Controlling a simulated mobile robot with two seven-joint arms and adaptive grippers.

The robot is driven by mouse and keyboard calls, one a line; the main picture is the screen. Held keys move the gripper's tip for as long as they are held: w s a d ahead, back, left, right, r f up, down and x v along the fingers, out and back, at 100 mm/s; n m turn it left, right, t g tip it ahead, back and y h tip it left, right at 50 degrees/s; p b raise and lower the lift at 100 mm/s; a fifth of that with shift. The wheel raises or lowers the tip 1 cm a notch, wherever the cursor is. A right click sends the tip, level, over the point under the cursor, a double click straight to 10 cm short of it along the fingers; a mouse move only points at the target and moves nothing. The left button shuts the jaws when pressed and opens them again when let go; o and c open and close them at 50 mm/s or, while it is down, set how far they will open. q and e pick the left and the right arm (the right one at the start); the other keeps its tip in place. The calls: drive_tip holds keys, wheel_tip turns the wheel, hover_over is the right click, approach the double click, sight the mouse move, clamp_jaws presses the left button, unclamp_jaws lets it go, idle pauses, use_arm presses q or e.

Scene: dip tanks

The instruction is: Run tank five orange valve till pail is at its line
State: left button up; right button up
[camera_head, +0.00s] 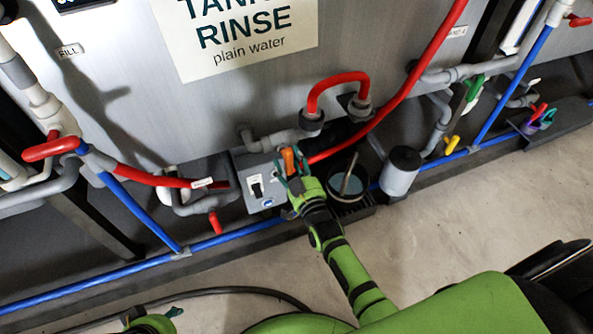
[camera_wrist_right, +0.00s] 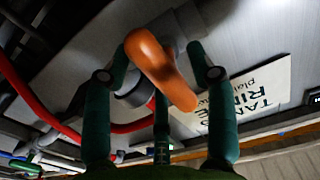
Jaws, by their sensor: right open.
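The orange valve handle (camera_head: 289,160) is on the pipework under a tank with a sign (camera_head: 240,30) reading "RINSE plain water"; the tank number is cut off. My right gripper (camera_head: 292,176) is at this handle. A part of my left gripper (camera_head: 168,313) shows at the bottom edge.
A grey box with a switch (camera_head: 258,187) is left of the handle. A grey canister (camera_head: 401,170) stands right of the pail. Red hoses (camera_head: 420,70), a blue pipe (camera_head: 130,268) and other red, green and yellow handles surround it.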

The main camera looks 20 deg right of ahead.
drive_tip(key=s, duration=1.1)
drive_tip(key=shift+s+d, duration=0.2)
drive_tip(key=shift+s, duration=0.1)
